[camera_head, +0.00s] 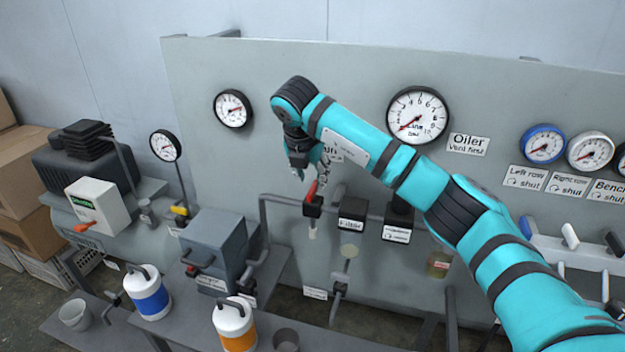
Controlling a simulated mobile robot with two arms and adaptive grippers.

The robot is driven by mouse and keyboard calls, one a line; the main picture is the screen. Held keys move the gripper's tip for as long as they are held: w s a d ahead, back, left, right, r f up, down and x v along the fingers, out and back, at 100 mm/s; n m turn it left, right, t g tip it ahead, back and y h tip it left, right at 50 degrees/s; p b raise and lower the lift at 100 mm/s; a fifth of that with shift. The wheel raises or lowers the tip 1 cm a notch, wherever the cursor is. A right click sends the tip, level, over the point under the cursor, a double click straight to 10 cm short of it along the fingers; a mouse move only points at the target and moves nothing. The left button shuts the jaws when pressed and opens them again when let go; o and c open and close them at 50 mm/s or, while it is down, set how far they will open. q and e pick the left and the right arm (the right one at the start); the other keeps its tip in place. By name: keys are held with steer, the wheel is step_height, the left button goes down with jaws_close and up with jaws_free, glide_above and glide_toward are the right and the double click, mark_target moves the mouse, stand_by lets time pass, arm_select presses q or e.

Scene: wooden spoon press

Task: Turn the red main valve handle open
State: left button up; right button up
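The red valve handle (311,190) stands up, tilted slightly, from a dark valve body (312,208) on the grey pipe along the panel. My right arm reaches in from the lower right across the panel. My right gripper (310,168) points down just above the red handle. Its fingers are small, dark and partly hidden by the arm, so I cannot tell whether they touch the handle or how far apart they are. A label behind the wrist is partly covered. My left gripper is not in view.
Dark labelled blocks (352,213) sit right of the valve. Gauges (418,115) line the panel (270,90). A grey box (214,245), a blue-banded canister (147,292) and an orange-banded canister (234,325) stand at lower left. Cardboard boxes (25,170) are at far left.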

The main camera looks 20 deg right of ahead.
mark_target(313, 187)
steer(key=x, duration=0.4)
steer(key=shift+p, duration=0.35)
steer(key=c, duration=0.6)
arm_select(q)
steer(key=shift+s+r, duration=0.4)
arm_select(e)
jaws_close()
